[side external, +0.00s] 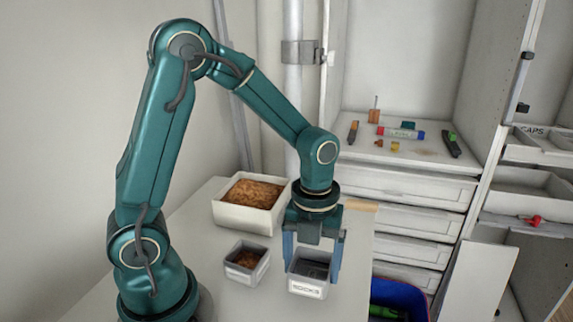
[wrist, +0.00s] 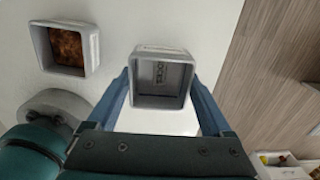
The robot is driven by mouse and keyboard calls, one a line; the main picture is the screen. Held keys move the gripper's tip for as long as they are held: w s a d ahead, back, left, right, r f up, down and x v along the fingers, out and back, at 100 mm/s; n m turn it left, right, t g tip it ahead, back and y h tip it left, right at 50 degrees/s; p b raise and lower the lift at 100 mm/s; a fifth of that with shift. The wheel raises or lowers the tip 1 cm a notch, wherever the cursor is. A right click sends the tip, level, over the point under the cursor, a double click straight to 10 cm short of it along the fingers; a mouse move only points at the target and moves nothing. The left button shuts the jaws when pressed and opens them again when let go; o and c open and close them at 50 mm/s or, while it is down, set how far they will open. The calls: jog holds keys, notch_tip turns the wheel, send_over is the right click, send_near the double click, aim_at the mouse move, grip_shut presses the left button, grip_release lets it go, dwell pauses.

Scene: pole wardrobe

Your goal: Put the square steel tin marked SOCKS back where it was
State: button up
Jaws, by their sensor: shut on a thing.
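The square steel tin marked SOCKS (side external: 308,289) is at the front right part of the white table, with its label facing the side camera. My gripper (side external: 312,262) points down and is shut on the tin, with a blue finger on each of two opposite sides.
A small square tin with brown contents (side external: 247,262) stands left of the SOCKS tin. A larger white bin with brown contents (side external: 250,200) stands behind. The wardrobe shelf (side external: 425,150) holds several small items above drawers. A blue bin (side external: 398,296) is beyond the table's right edge.

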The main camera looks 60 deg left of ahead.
jog(key=shift+f, duration=1.6)
jog(key=shift+f, duration=0.1)
jog(key=o, duration=1.5)
jog(key=shift+c, duration=0.2)
notch_tip(320, 180, up, 11)
jog(key=s+r+n+t, duration=0.1)
jog(key=s+n, duration=0.3)
jog(key=n, duration=0.9)
jog(key=s+r+n+t, duration=0.2)
jog(key=s+n+t, duration=0.2)
jog(key=n, duration=1)
jog(key=shift+d+r+t, duration=0.2)
jog(key=shift+r+t, duration=0.05)
jog(key=shift+t, duration=0.05)
